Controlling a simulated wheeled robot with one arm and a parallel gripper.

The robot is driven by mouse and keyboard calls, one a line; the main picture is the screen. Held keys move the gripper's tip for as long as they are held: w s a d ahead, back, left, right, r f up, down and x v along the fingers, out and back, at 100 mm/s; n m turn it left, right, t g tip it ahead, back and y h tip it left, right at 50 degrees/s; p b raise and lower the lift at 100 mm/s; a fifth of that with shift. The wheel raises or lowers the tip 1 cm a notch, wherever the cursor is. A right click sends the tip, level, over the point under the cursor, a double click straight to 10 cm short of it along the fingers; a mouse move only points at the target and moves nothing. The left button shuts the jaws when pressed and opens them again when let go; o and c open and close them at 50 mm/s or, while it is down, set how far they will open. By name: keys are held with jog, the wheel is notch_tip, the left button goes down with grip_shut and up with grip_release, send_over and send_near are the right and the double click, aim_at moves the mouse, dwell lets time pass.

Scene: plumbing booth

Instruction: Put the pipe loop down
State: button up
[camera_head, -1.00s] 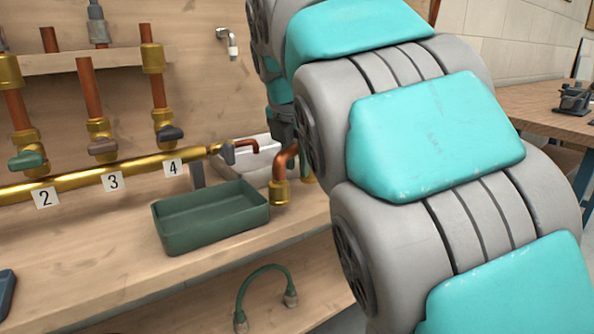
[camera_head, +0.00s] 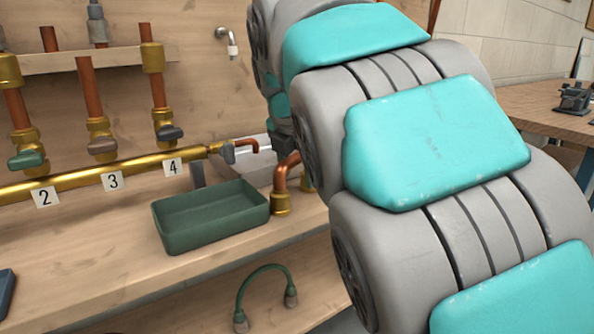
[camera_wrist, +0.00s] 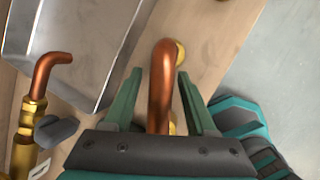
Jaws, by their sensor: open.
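The pipe loop (camera_head: 286,172) is a bent copper pipe with brass ends. In the head view it appears to stand upright on the wooden bench, just right of the green tray, partly hidden by my arm. In the wrist view the pipe loop (camera_wrist: 162,82) rises between the two green fingers of my gripper (camera_wrist: 159,76). The fingers are open, one on each side of the copper, with a visible gap to it. My gripper is hidden behind my arm in the head view.
The green tray (camera_head: 210,222) stands close left of the loop. A metal basin (camera_wrist: 70,35) and a copper spout (camera_wrist: 45,72) are beside it in the wrist view. A brass manifold (camera_head: 85,182) runs left. A green hose (camera_head: 262,278) lies on the lower shelf.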

jog(key=p+v, duration=0.1)
jog(key=v, duration=1.1)
jog(key=shift+p, duration=0.3)
jog(key=s+d+f+m+g, duration=0.2)
jog(key=s+d+f+m, duration=0.2)
jog(key=d+f+m, duration=0.3)
jog(key=s+d+f+m+g, duration=0.1)
jog(key=s+d+f+m, duration=0.4)
jog(key=f+m, duration=0.3)
jog(key=s+d+f+m+g, duration=0.1)
jog(key=s+f+m+g, duration=0.1)
jog(key=s+f+m, duration=0.5)
jog(key=s+d+f+m+g, duration=0.1)
jog(key=s+f+m, duration=0.5)
jog(key=s+f, duration=0.7)
jog(key=shift+s+d+f+m+g+y, duration=0.15)
jog(key=shift+d+f+m+g+y, duration=0.2)
jog(key=shift+d, duration=0.4)
